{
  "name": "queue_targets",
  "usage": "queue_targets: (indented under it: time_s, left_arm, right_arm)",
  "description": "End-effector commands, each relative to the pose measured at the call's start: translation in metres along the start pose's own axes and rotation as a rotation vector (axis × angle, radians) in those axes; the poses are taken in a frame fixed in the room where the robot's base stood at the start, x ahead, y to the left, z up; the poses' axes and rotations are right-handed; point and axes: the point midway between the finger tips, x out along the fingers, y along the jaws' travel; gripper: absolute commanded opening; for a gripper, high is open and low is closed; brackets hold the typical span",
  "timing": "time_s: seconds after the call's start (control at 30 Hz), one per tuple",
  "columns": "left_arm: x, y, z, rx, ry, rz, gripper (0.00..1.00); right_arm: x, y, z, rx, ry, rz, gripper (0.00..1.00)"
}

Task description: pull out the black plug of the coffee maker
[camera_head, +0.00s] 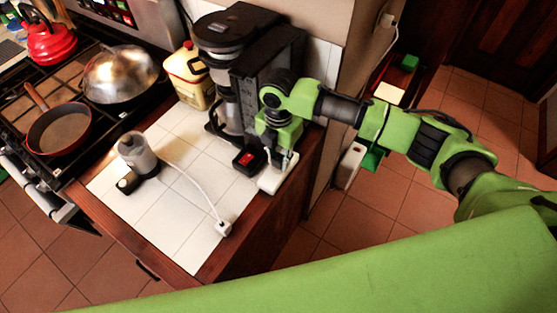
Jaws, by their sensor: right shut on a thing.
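The black coffee maker (268,62) stands at the back right of the white-tiled counter. My right gripper (282,156) points down in front of it, over a white socket block (278,173) at the counter's right edge. The gripper is shut on the black plug, which is mostly hidden by the fingers. I cannot tell how far the plug sits in the socket. My left gripper is out of view.
A small grey appliance (137,154) stands on the counter; its white cord ends in a loose white plug (223,228). A yellow container (189,76) stands left of the coffee maker. The stove holds a pan (60,130) and a domed lid (120,74). The counter's front middle is clear.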

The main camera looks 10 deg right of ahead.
Motion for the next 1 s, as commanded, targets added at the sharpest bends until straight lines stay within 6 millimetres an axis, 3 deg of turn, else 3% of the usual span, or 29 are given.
queue_targets:
  time_s: [1.0]
  left_arm:
    - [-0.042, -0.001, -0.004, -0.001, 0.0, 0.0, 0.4]
  right_arm:
    - [-0.043, 0.0, 0.0, -0.001, 0.0, 0.0, 0.0]
